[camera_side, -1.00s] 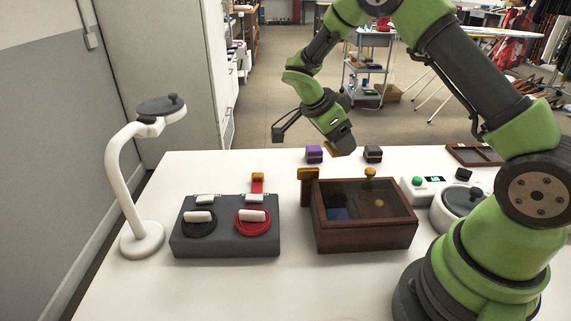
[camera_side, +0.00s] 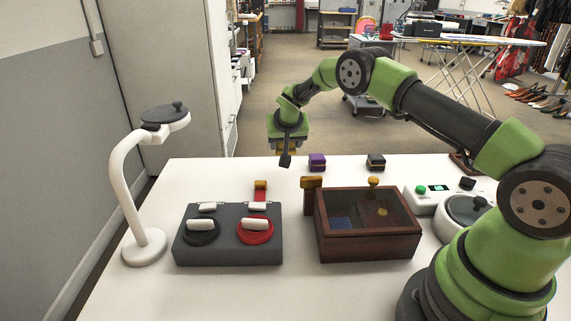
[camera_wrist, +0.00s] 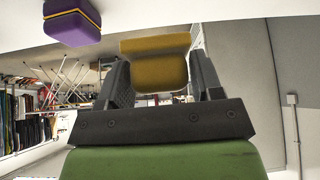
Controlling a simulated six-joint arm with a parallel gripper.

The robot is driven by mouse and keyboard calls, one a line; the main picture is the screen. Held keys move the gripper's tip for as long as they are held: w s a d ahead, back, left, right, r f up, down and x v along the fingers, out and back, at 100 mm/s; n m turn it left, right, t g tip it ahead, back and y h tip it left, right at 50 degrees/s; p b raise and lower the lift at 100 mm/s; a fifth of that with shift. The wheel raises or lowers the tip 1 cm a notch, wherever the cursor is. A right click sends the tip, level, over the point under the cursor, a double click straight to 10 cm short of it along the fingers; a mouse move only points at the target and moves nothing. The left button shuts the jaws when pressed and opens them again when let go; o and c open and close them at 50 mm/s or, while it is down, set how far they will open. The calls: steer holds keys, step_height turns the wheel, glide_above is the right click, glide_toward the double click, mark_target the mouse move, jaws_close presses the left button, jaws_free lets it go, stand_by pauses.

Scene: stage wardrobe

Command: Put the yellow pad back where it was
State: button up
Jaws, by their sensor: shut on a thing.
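The yellow pad (camera_wrist: 158,62) is between the two dark fingers of my gripper (camera_wrist: 158,82) in the wrist view, with a finger against each side. In the side view my gripper (camera_side: 287,152) hangs low over the far edge of the table, behind the grey cable block and left of the purple box. Only slivers of yellow show beside its dark parts there, so the pad is mostly hidden. The purple box (camera_side: 317,162) with a yellow band stands right of the gripper; it also shows in the wrist view (camera_wrist: 72,22).
A black box (camera_side: 375,162) stands right of the purple one. In front are a grey block (camera_side: 228,256) with black and red cables, a lidded wooden box (camera_side: 368,248) and a brown post (camera_side: 308,202). A white curved stand (camera_side: 128,200) is left.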

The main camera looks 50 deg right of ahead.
mark_target(285, 171)
steer(key=shift+f, duration=3)
steer(key=shift+f, duration=0.1)
steer(key=o, duration=1)
